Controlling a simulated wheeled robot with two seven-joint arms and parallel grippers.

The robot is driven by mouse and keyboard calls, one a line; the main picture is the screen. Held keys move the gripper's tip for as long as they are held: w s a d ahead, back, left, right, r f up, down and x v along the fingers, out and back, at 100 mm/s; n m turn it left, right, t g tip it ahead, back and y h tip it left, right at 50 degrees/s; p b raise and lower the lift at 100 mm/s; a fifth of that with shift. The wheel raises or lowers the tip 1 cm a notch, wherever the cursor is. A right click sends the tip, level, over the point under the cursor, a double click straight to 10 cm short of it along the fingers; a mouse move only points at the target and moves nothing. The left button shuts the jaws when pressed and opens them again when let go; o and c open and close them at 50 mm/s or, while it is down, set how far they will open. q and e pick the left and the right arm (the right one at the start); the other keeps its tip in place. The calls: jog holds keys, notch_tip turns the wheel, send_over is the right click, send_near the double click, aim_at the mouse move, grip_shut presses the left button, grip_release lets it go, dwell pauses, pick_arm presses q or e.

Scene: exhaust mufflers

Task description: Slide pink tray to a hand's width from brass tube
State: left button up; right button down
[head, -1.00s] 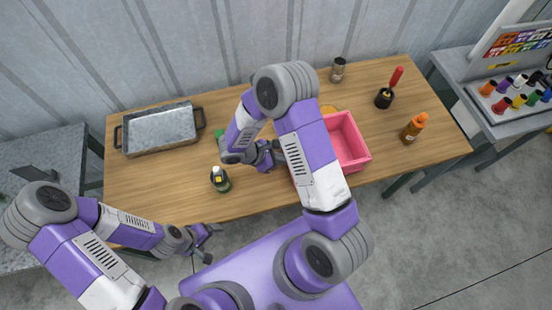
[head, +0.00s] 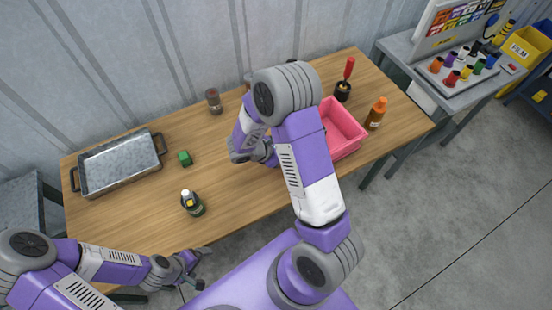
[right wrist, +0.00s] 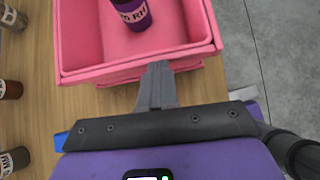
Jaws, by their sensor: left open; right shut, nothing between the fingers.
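The pink tray (head: 348,148) is on the right half of the wooden table, its left part hidden behind my right arm. In the right wrist view the tray (right wrist: 140,77) holds a dark purple labelled bottle (right wrist: 132,12). My right gripper (right wrist: 157,72) is shut and empty, its tips at the tray's near wall; I cannot tell if they touch. My left gripper (head: 202,264) is open and empty off the table's front edge. I cannot clearly identify the brass tube; a brownish thing (head: 247,78) is mostly hidden behind my right arm.
A metal pan (head: 120,163), a green block (head: 184,158), a dark bottle (head: 192,203) and a grey cylinder (head: 214,100) stand to the left.

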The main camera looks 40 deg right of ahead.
dwell(0.3)
jog(key=a+f+v, duration=0.2)
jog(key=v, duration=1)
jog(key=shift+a+r, duration=0.25)
jog(key=shift+a, duration=0.05)
jog(key=shift+w, duration=0.15)
